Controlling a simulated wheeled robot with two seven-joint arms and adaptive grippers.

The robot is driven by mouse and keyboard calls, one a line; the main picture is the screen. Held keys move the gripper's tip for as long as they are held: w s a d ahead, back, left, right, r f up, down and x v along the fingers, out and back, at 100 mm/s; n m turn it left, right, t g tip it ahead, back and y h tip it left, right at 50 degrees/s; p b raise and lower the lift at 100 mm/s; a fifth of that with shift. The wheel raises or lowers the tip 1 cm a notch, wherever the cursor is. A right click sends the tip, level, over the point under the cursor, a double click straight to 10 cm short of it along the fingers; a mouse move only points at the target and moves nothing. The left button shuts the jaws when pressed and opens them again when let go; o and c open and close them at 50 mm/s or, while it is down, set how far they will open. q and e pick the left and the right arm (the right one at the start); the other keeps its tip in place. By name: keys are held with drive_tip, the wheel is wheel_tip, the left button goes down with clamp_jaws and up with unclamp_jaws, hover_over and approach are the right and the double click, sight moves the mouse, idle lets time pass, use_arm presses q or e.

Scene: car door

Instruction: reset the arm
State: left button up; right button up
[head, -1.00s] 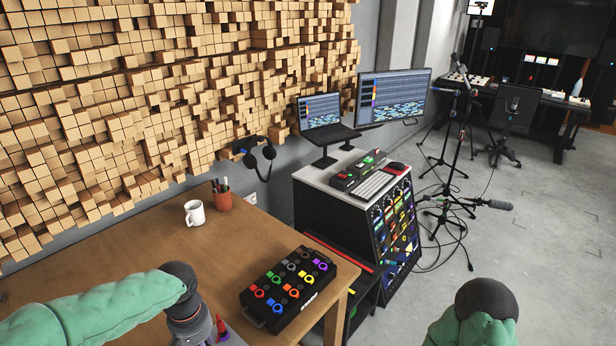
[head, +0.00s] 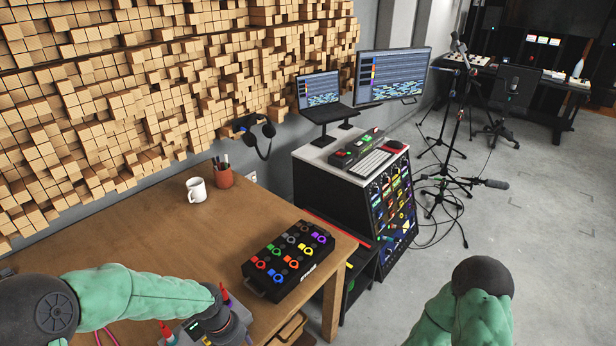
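My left arm comes in from the lower left in green sleeving and reaches over the near part of the wooden table (head: 130,235). Its dark wrist end is at the bottom of the picture, and its gripper fingers do not show. My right arm is at the lower right, away from the table, over the grey floor. Its gripper does not show either. A black box with coloured knobs (head: 290,262) lies on the table to the right of my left wrist, apart from it. A grey device with red and purple parts (head: 183,336) is partly hidden by my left wrist.
A white mug (head: 196,190) and a brown pen cup (head: 223,177) stand at the back of the table. A rack cabinet (head: 325,190) with a keyboard (head: 361,176), laptop (head: 320,95) and monitor (head: 392,75) stands beyond. Microphone stands (head: 455,130) and cables are on the floor at right.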

use_arm(q)
drive_tip(key=s+d+f, duration=0.3)
drive_tip(key=s+f, duration=0.2)
drive_tip(key=f, duration=0.4)
drive_tip(key=s+d+f+n+h, duration=0.1)
drive_tip(key=s+d+f, duration=0.3)
drive_tip(key=f, duration=0.5)
drive_tip(key=shift+s+d+f+h, duration=0.15)
drive_tip(key=shift+s+f+h, duration=0.15)
drive_tip(key=shift+s, duration=0.85)
